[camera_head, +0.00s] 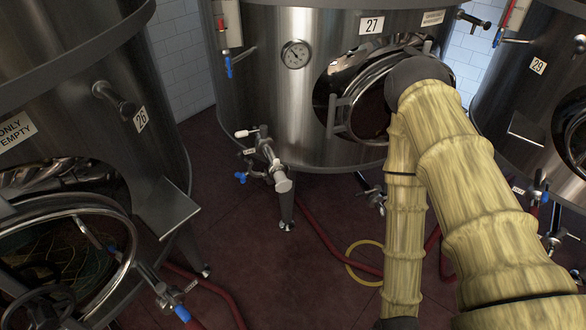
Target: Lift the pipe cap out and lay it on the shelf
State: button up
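My arm, in a yellow fabric cover, reaches up the right side of the head view toward tank 27 (260,90). Its dark far end lies in front of the tank's open hatch (345,90). My gripper does not show, so its fingers and anything in them are hidden. I cannot make out a pipe cap for certain. A short metal pipe with a pale round end (283,186) juts from the valve fitting low on tank 27. A flat metal shelf (166,207) sticks out from tank 26 at left, and another shelf (527,128) from tank 29 at right.
Tank 26's round open hatch (125,270) fills the lower left. Valves with blue handles (240,177) jut out low. Red hoses (325,240) and a yellow ring (354,268) lie on the dark red floor (265,285). Floor between the tanks is partly clear.

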aim_at(284, 184)
jog(key=z, duration=2.6)
jog(key=k, duration=1.15)
jog(key=u, duration=2.2)
jog(key=i, duration=0.5)
